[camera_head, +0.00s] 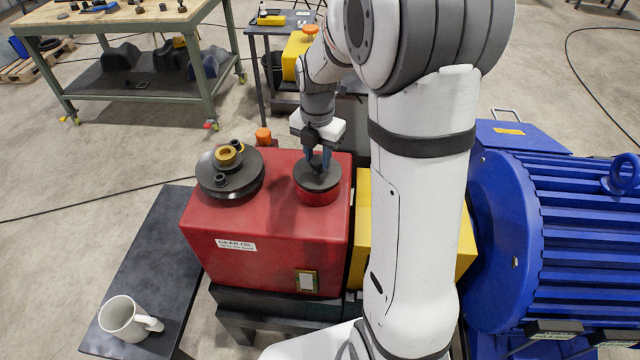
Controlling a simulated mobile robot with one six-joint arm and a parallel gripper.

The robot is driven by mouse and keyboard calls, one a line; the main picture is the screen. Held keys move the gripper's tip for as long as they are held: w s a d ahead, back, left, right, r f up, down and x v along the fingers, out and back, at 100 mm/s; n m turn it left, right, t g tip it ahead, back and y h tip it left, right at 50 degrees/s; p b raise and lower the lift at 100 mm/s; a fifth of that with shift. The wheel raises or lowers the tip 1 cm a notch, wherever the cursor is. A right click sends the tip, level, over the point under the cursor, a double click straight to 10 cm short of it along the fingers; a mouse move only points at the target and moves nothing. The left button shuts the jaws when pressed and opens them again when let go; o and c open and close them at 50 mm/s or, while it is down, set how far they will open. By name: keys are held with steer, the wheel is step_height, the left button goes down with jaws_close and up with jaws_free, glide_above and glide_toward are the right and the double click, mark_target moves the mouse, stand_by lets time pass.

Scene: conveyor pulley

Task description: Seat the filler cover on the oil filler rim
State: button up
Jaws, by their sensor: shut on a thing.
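The filler cover (316,180) is a dark grey disc at the right of the red gear-oil housing's top. The oil filler rim (318,197) is a short red cylinder standing up from the housing, directly below the cover. My gripper (319,166) points down from above and is shut on the middle of the cover. The cover looks roughly level and lined up over the rim. Whether it touches the rim or is slightly above it cannot be told. The rim's opening is hidden under the cover.
The red housing (262,240) also carries a dark stepped hub (230,183) with a brass ring, left of the cover. An orange cap (264,136) is behind. A blue motor (570,240) stands right. A white mug (122,317) is on the dark bench (160,255).

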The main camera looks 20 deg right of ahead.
steer(key=shift+f+b, duration=0.55)
steer(key=shift+f, duration=0.25)
stand_by(1.0)
steer(key=o, duration=1.1)
steer(key=shift+o, duration=0.2)
steer(key=shift+r, duration=0.15)
step_height(320, 180, up, 8)
steer(key=shift+f, duration=0.2)
